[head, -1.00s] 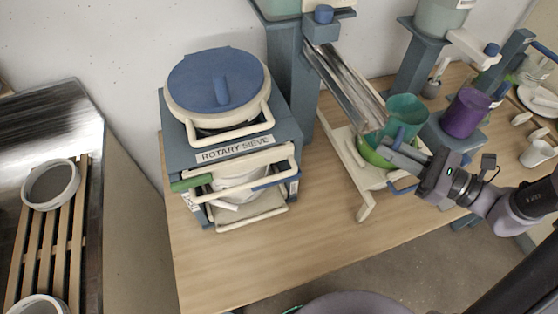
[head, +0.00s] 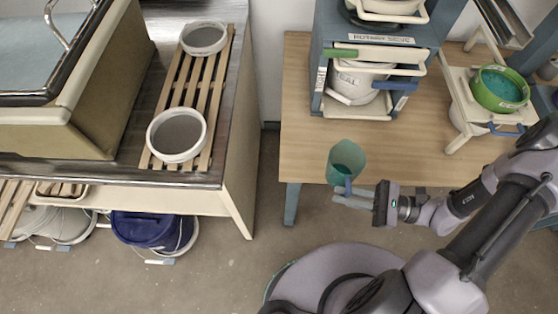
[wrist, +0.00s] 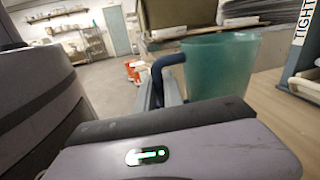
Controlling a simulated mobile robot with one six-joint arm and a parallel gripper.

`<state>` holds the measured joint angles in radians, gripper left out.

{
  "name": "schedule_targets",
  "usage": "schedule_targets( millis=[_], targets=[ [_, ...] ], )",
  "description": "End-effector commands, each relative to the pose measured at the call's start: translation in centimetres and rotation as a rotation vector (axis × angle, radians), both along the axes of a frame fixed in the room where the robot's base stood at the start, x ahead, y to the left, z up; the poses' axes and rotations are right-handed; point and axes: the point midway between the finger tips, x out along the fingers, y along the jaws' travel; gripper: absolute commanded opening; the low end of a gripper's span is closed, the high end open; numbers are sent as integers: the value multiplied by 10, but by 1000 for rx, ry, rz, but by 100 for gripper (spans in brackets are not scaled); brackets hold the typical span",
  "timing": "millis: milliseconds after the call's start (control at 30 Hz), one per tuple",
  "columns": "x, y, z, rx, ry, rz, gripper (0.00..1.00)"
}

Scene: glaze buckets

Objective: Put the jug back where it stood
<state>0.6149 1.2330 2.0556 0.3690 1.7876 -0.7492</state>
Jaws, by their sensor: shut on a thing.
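The jug (head: 346,160) is translucent teal with a blue handle, and its inside looks green-teal in the head view. My gripper (head: 352,196) is shut on its handle. I hold the jug roughly upright, in front of the wooden table's front edge. In the wrist view the jug (wrist: 222,68) is just beyond my gripper (wrist: 168,88), with the blue handle between the fingers. Whether any liquid is left in the jug, I cannot tell.
The wooden table (head: 300,140) carries the rotary sieve (head: 320,85) and a green bowl (head: 500,88) with teal contents on a cream stand. Left is a sink bench with a slatted rack (head: 190,90) holding two round sieves (head: 177,134). Open floor lies between.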

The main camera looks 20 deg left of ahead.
Motion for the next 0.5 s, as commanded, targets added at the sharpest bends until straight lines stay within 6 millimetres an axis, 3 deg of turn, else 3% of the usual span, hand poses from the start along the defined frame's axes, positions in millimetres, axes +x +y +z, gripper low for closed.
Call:
schedule_targets(
  millis=[400, 500],
  targets=[
    [58, 112, -16, -1, -2, 9, 0],
    [67, 126, -16, -1, -2, 5, 0]
  ],
)
